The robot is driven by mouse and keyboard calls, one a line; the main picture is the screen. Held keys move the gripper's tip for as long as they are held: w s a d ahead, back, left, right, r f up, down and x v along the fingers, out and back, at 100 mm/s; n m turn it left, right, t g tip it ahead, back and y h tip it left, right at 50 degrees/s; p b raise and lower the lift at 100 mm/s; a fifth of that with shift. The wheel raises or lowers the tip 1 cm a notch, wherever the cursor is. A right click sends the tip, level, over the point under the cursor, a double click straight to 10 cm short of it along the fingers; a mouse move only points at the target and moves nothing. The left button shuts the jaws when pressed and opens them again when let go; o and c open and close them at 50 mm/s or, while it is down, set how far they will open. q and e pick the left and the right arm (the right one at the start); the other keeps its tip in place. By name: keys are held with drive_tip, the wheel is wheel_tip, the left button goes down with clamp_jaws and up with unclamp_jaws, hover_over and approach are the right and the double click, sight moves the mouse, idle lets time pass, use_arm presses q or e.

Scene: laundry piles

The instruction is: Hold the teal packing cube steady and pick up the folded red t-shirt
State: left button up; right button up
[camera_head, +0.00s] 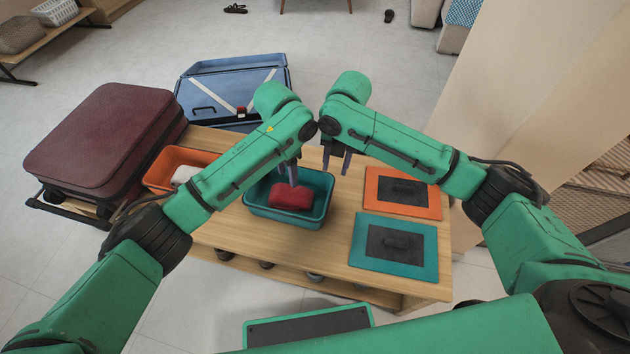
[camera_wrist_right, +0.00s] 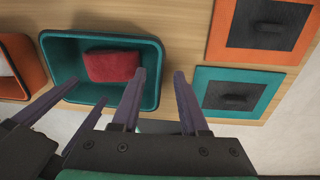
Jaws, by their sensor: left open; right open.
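The teal packing cube (camera_head: 256,213) is an open-topped box on the wooden table, with the folded red t-shirt (camera_head: 291,198) lying inside. In the right wrist view the cube (camera_wrist_right: 152,52) and shirt (camera_wrist_right: 113,66) also show. My left gripper (camera_head: 292,180) is open and appears over the cube, overlapping the shirt's far edge. Its fingers (camera_wrist_right: 88,93) cross the cube's near rim in the right wrist view. Contact cannot be told. My right gripper (camera_head: 336,165) is open and empty, above the table by the cube's far right corner. Its fingers (camera_wrist_right: 158,76) show too.
An orange cube (camera_head: 160,175) with something white inside stands left of the teal one. Orange (camera_head: 372,192) and teal (camera_head: 365,245) lids with dark panels lie at the right. A maroon suitcase (camera_head: 105,140) stands left; an open blue suitcase (camera_head: 235,80) lies behind.

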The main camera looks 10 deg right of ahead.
drive_tip(key=f, duration=1.2)
drive_tip(key=shift+w+a, duration=0.15)
drive_tip(key=shift+a, duration=0.1)
